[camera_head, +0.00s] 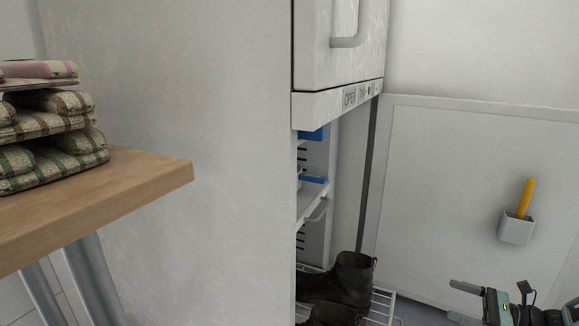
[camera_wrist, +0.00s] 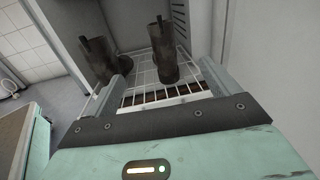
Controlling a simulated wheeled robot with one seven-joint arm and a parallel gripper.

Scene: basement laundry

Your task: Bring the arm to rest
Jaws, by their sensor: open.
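My gripper (camera_head: 462,302) is at the lower right of the head view, to the right of the open lower part of a white cabinet (camera_head: 215,150). In the wrist view my gripper (camera_wrist: 165,66) has its two fingers spread wide apart, with nothing between them. Beyond the fingers, two dark boots (camera_wrist: 163,55) stand on a white wire rack (camera_wrist: 184,92). The boots (camera_head: 350,280) also show at the bottom of the cabinet in the head view, partly cut off by the frame. Most of my arm is out of view.
A wooden table (camera_head: 130,190) with stacked folded cloths (camera_head: 50,120) stands at the left. A pale board (camera_head: 445,180) with a small holder (camera_head: 515,229) and a yellow-handled item (camera_head: 526,198) is behind my gripper. The wire rack (camera_head: 382,305) sticks out of the cabinet.

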